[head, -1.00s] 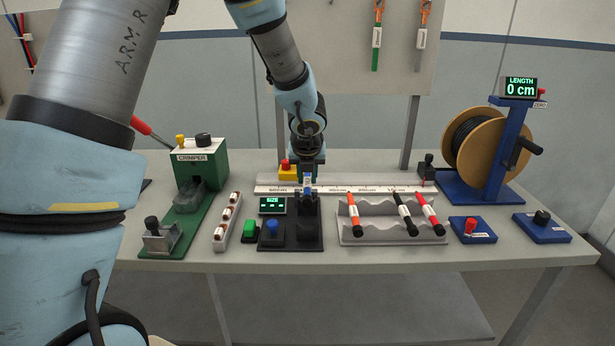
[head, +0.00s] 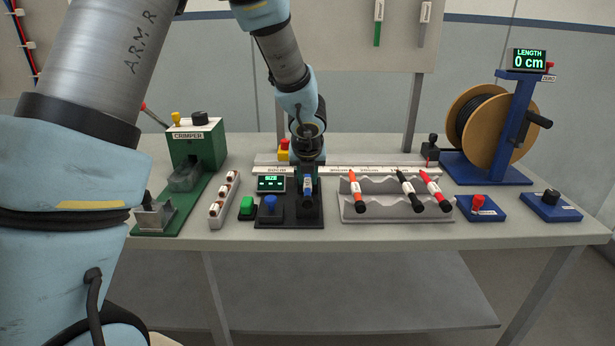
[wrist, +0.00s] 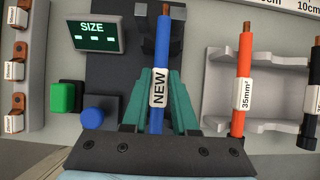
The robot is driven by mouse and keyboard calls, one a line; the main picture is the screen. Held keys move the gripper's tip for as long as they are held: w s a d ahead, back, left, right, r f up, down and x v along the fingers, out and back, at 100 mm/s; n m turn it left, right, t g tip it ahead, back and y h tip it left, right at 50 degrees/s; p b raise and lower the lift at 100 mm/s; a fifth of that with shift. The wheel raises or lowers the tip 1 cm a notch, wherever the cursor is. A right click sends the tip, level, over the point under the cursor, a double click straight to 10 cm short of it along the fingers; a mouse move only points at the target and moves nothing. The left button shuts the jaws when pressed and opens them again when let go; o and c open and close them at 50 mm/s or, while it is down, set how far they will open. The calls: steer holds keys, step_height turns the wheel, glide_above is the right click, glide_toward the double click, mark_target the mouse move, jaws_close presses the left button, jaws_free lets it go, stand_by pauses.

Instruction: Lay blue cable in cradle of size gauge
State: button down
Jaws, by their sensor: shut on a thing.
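The blue cable (wrist: 161,60) carries a white "NEW" label and has a bare copper tip at its far end. My gripper (wrist: 158,100) is shut on it, with the green fingers on either side of the label in the wrist view. The cable is over the black size gauge (wrist: 112,70); its far end lines up with the gauge's grey cradle block (wrist: 150,14). I cannot tell whether it rests in the cradle. The gauge's SIZE display (wrist: 92,36) shows only dashes. In the head view the blue cable (head: 308,186) sits at the gauge, below my gripper (head: 308,178).
Right of the gauge, a grey rack (head: 385,214) holds orange, black and red cables. Green (head: 247,204) and blue (head: 270,203) buttons and a strip of lugs (head: 224,200) lie left. A green crimper (head: 196,150) and a cable spool (head: 480,125) stand farther out.

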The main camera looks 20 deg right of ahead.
steer(key=shift+f, duration=0.5)
steer(key=c, duration=0.6)
jaws_free()
steer(key=p+v, duration=0.2)
steer(key=v, duration=0.9)
steer(key=shift+w, duration=0.1)
